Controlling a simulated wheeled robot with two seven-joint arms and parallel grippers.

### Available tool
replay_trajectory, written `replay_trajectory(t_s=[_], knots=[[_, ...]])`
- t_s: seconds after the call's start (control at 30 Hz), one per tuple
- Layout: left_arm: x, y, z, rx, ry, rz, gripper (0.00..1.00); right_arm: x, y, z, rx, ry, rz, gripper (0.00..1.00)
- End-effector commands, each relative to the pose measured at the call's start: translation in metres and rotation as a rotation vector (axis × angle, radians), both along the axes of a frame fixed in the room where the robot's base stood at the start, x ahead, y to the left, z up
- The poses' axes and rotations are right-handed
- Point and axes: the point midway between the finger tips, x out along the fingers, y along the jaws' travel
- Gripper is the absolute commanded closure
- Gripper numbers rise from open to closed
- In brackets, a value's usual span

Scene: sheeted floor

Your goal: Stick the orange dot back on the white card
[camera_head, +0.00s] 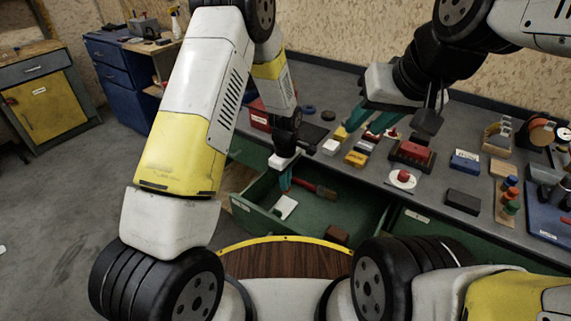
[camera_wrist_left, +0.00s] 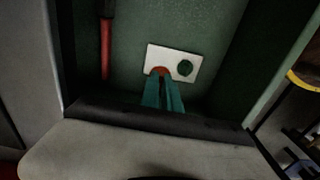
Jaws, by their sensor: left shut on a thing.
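The white card (camera_head: 289,203) lies flat on the floor of the open green drawer. In the left wrist view the white card (camera_wrist_left: 170,52) bears a dark green dot (camera_wrist_left: 185,68) on its right part. My left gripper (camera_head: 286,185) points down into the drawer, just beyond the card in the head view. Its teal fingertips (camera_wrist_left: 162,78) are shut on the orange dot (camera_wrist_left: 160,70), which appears over the card's left part. Whether the dot touches the card cannot be told. My right gripper (camera_head: 366,126) hangs above the bench, its teal fingers apart, with nothing seen between them.
A red-handled tool (camera_head: 318,188) lies in the drawer (camera_head: 345,212), beside the card; a brown block (camera_head: 337,234) is near its front. The grey bench (camera_head: 430,187) behind holds several small objects, including a white plate (camera_head: 402,183) and a black box (camera_head: 463,201).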

Motion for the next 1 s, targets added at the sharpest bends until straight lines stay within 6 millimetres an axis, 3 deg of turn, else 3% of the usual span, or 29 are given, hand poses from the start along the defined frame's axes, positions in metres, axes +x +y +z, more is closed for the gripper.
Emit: replay_trajectory(t_s=[0.4,1.0], knots=[[-0.001,-0.002,-0.001,0.001,0.0,0.012,1.0,0.0,0.0,0.0,0.0,0.001,0.0,0.66],[0.0,-0.001,-0.054,0.001,0.001,0.011,1.0,0.0,0.0,0.0,0.0,0.0,0.0,0.66]])
